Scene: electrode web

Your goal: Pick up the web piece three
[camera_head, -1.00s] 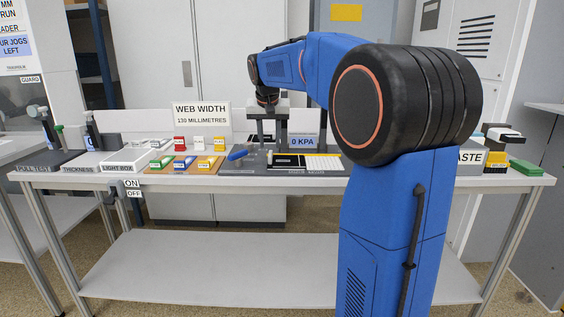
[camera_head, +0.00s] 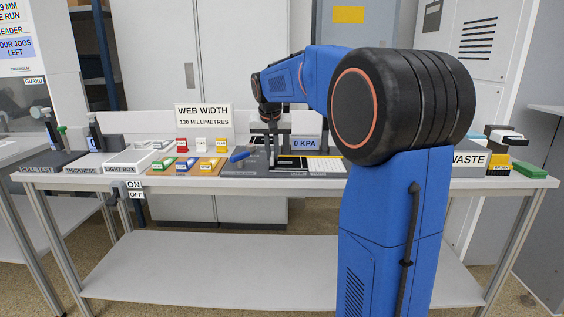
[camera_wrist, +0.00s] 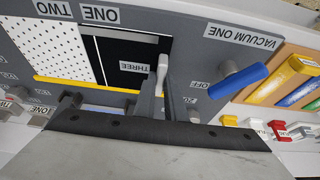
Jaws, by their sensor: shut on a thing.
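Web piece three is a dark black sheet (camera_wrist: 117,53) marked THREE in the wrist view, beside a white perforated plate (camera_wrist: 62,45) on a grey fixture. A pale upright grip (camera_wrist: 162,70) stands at its edge by the label. My gripper (camera_wrist: 161,100) is shut on web piece three, apparently at this grip; the fingers partly hide the contact.
A blue-handled vacuum lever (camera_wrist: 240,82) stands close beside my gripper. A light box (camera_head: 130,162) is further left, and a waste bin (camera_head: 468,160) is at right.

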